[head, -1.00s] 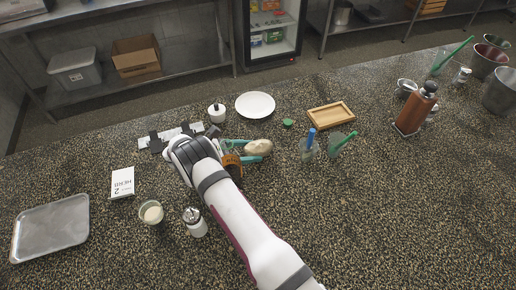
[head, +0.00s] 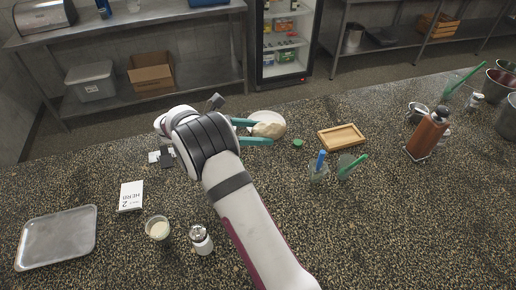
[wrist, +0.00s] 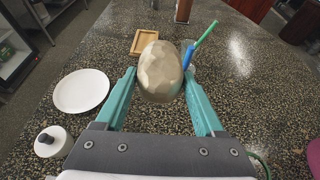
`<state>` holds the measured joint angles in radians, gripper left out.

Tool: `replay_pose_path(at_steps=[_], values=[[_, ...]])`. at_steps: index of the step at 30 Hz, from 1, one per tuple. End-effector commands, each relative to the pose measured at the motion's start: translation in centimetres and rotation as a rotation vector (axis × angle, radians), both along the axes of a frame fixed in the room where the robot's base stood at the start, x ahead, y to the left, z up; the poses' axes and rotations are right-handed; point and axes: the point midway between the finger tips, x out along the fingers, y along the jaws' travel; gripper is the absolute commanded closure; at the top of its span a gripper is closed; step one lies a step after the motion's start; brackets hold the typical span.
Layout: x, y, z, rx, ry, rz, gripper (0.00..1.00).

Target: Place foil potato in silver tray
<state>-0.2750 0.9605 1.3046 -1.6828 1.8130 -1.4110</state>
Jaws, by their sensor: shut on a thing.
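The foil potato (wrist: 160,72) is a pale tan, faceted lump between the two teal fingers of my gripper (wrist: 160,82) in the wrist view. My gripper is shut on it and holds it above the counter. In the head view the potato (head: 268,130) shows at the fingertips of my gripper (head: 266,131), in front of the white plate. The silver tray (head: 57,238) lies flat and empty on the counter at the lower left, well away from my gripper.
A white plate (wrist: 82,90) and a wooden tray (head: 341,137) lie near the potato. A card (head: 131,196), a cup (head: 158,228) and a shaker (head: 200,240) stand between my arm and the silver tray. Glasses with blue and green utensils (head: 319,168) stand to the right.

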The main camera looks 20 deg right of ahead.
Motion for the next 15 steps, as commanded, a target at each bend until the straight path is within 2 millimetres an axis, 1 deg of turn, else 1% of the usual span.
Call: replay_pose_path(at_steps=[1, 3, 6, 8, 11, 14, 15], values=[[0.0, 0.0, 0.7, 0.000, -0.001, 0.001, 0.97], [0.0, 0.0, 1.3, 0.000, -0.001, 0.000, 0.97], [0.1, 0.1, 1.6, -0.001, 0.000, 0.006, 0.97], [0.5, 0.5, 1.8, -0.001, 0.000, 0.036, 0.97], [2.0, 2.3, 2.4, -0.001, 0.000, 0.152, 0.97], [4.1, 5.6, 3.0, -0.001, 0.001, 0.338, 0.97], [4.9, 7.2, 3.3, -0.001, 0.001, 0.420, 0.97]])
